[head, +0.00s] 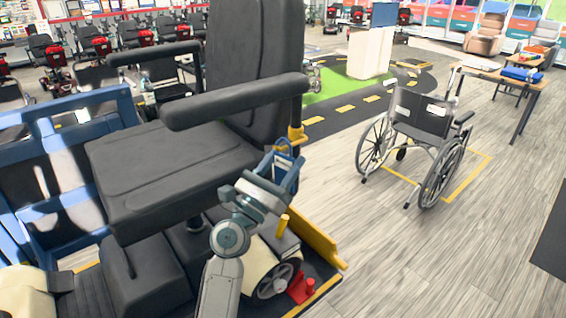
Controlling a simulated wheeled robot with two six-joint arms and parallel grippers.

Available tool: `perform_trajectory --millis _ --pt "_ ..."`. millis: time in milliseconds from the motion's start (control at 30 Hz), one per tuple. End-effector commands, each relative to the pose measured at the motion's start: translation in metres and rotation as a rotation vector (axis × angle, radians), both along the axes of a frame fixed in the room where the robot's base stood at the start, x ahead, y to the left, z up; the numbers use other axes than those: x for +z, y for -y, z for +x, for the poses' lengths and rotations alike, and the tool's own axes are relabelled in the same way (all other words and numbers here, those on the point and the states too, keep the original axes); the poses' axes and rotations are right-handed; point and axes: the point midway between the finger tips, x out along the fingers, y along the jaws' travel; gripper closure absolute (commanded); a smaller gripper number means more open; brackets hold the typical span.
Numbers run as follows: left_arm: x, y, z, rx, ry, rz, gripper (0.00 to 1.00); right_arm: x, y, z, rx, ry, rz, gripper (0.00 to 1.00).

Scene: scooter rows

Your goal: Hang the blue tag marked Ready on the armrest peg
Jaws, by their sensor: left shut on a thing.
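A blue tag (291,177) with a loop at its top is in my left gripper (268,187), to the right of the black seat. The gripper is shut on it, and the jaws hide part of it. I cannot read any marking. Just above the tag, a yellow fitting (296,133) sits below the front of the black armrest (235,101); it may be the armrest peg. The tag's loop shows close below this fitting, but I cannot tell whether they touch. My right gripper is not in view.
The black seat (172,165) and its tall backrest (255,60) fill the left-centre. A yellow post (283,223) and a red part (300,290) are low by the wheel. A wheelchair (420,125) stands to the right, with open floor between. A blue frame (55,205) is at left.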

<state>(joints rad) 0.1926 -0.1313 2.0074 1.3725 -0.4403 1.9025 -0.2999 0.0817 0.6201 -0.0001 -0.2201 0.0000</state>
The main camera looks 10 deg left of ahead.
Motion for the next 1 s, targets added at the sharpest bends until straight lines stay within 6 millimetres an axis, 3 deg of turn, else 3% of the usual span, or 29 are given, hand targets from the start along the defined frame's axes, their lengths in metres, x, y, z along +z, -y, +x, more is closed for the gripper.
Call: perform_trajectory --millis 867,900,1000 --pt "-0.014 0.000 0.000 0.000 -0.001 0.000 0.73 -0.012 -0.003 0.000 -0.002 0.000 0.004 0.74" --pt "-0.014 0.000 0.000 0.000 0.000 0.000 0.46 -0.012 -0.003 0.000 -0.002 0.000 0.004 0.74" --pt "-0.014 0.000 0.000 0.000 0.000 0.000 0.26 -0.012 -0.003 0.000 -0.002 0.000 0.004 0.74"
